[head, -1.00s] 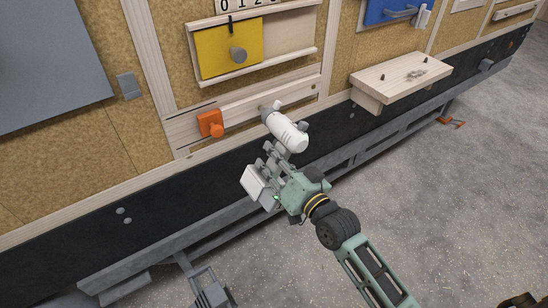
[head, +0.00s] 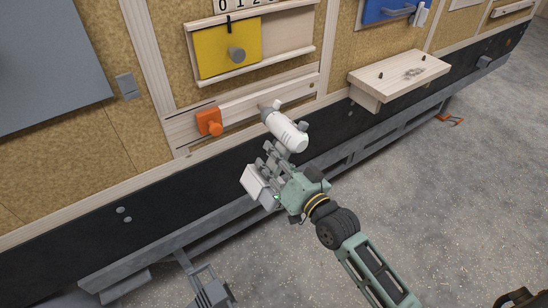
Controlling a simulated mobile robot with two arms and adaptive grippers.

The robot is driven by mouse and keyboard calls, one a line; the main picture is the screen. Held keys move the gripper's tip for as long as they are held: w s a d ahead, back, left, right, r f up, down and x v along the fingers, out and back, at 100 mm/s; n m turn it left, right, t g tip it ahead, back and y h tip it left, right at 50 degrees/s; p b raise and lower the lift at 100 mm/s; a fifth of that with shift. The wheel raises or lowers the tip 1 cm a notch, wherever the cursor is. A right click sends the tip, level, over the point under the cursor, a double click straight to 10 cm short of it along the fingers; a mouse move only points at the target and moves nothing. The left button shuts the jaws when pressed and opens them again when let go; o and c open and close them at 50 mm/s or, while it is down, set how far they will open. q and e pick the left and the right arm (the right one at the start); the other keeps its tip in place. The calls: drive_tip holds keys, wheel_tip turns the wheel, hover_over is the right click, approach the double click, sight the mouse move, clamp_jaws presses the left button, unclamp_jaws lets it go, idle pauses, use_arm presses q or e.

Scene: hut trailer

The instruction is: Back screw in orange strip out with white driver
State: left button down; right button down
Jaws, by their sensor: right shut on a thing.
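The white driver (head: 285,131) is held in my right gripper (head: 274,153), whose fingers are shut on its lower side. The driver is tilted, its nose end at the pale wooden strip on the wall and its rounded end towards me. The orange piece (head: 207,122) with a round knob sits on the same strip (head: 240,106), left of the driver. The screw at the driver's nose is hidden, so I cannot tell whether the tip touches it.
A yellow panel (head: 222,50) with a grey knob is above the strip. A small wooden shelf (head: 375,86) with dark pegs juts out at the right. The dark lower wall and grey trailer frame (head: 150,260) run below. Open grey floor (head: 450,200) lies at the right.

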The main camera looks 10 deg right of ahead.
drive_tip(key=shift+r, duration=0.15)
drive_tip(key=shift+s+d+p, duration=0.1)
drive_tip(key=shift+s+p, duration=0.05)
drive_tip(key=shift+p, duration=0.15)
idle(0.5)
drive_tip(key=shift+w, duration=0.2)
idle(0.4)
drive_tip(key=shift+r, duration=0.1)
idle(0.5)
drive_tip(key=shift+s+p, duration=0.45)
drive_tip(key=shift+v, duration=1)
drive_tip(key=s+d, duration=0.1)
drive_tip(key=d, duration=0.7)
drive_tip(key=shift+s, duration=0.1)
